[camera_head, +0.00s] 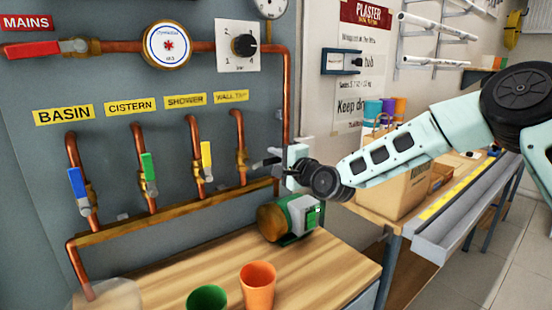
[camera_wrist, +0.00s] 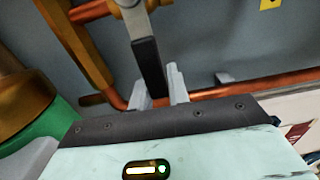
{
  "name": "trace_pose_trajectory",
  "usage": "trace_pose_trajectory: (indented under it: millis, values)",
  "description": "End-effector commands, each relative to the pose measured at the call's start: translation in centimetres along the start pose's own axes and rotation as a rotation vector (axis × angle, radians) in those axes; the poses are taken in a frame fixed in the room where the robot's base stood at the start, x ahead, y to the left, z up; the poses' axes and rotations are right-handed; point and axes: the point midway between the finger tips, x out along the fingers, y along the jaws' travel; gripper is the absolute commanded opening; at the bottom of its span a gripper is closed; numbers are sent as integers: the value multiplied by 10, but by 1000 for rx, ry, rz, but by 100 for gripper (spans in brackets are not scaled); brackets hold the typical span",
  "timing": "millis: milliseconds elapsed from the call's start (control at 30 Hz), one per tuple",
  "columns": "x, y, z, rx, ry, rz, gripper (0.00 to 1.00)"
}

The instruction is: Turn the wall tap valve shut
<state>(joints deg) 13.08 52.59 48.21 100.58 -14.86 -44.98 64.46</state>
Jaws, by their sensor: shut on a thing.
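The wall tap valve (camera_head: 241,163) sits on the rightmost vertical copper pipe, under the yellow WALL TAP label (camera_head: 231,97). Its black lever (camera_wrist: 148,66) points away from the valve body, between my fingers in the wrist view. In the head view the lever sticks out to the right, roughly across the pipe, and its end is partly hidden by my gripper (camera_head: 274,161). My gripper, also in the wrist view (camera_wrist: 160,92), is shut on the black lever near its free end.
Shower (camera_head: 206,155), cistern (camera_head: 149,168) and basin (camera_head: 78,187) levers stand to the left. A green and brass pump (camera_head: 290,217) sits just below my gripper. Orange (camera_head: 258,287) and green (camera_head: 207,298) cups stand on the wooden bench (camera_head: 335,268). A copper pipe (camera_head: 286,100) runs close behind.

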Motion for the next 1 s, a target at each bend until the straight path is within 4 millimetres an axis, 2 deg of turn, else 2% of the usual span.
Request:
trace_pose_trajectory:
  millis: [100,133,200,467,633,767,1000]
  values:
    - [0,2,-1,4,2,5,0]
    - [0,2,-1,4,2,5,26]
    - [0,2,-1,4,2,4,39]
    - [-1,2,0,2,1,3,39]
    - [-12,2,-1,1,1,3,39]
    - [-36,3,-2,0,2,5,39]
    - [-94,3,-1,0,2,5,39]
